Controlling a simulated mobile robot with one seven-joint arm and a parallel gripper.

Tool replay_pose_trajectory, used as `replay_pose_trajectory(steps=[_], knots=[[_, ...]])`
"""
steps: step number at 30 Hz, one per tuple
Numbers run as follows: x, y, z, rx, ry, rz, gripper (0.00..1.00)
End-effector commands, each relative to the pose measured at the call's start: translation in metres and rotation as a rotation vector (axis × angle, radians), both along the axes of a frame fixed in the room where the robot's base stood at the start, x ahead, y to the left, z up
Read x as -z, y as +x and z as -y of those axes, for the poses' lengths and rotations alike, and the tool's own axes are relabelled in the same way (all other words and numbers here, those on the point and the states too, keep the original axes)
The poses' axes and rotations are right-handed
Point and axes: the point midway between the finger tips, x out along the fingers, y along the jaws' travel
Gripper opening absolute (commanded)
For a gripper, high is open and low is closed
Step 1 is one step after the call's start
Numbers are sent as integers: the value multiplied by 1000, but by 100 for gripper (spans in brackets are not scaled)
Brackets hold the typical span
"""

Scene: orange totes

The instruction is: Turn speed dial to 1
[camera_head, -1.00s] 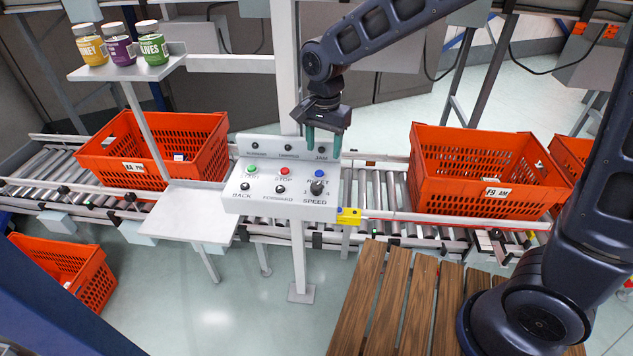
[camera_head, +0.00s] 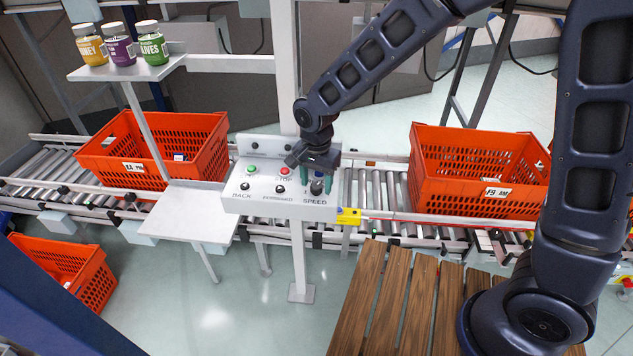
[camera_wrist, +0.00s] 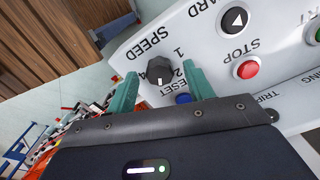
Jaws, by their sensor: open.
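The speed dial (camera_head: 317,188) is a black knob at the right end of the white control panel (camera_head: 262,206), above the SPEED label. My gripper (camera_head: 316,185) points down over it, with one green finger on each side. In the wrist view the dial (camera_wrist: 159,71) lies between the fingertips of my gripper (camera_wrist: 160,72). The fingers are open, with gaps visible beside the knob. The dial's white mark faces the RESET side, away from the SPEED label. The printed 1 is visible beside the knob; other numerals are partly hidden by a finger.
The blue reset button (camera_wrist: 183,98) is close to the fingers. Orange totes (camera_head: 465,190) stand on the roller conveyor. Jars (camera_head: 152,45) stand on a shelf at upper left.

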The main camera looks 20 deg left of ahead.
Motion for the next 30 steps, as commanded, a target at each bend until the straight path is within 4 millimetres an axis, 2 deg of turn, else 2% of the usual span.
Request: replay_pose_trajectory(steps=[11, 18, 30], knots=[[4, 0, 0, 0, 0, 0, 52], [4, 0, 0, 0, 0, 0, 8], [4, 0, 0, -71, 1, -1, 8]])
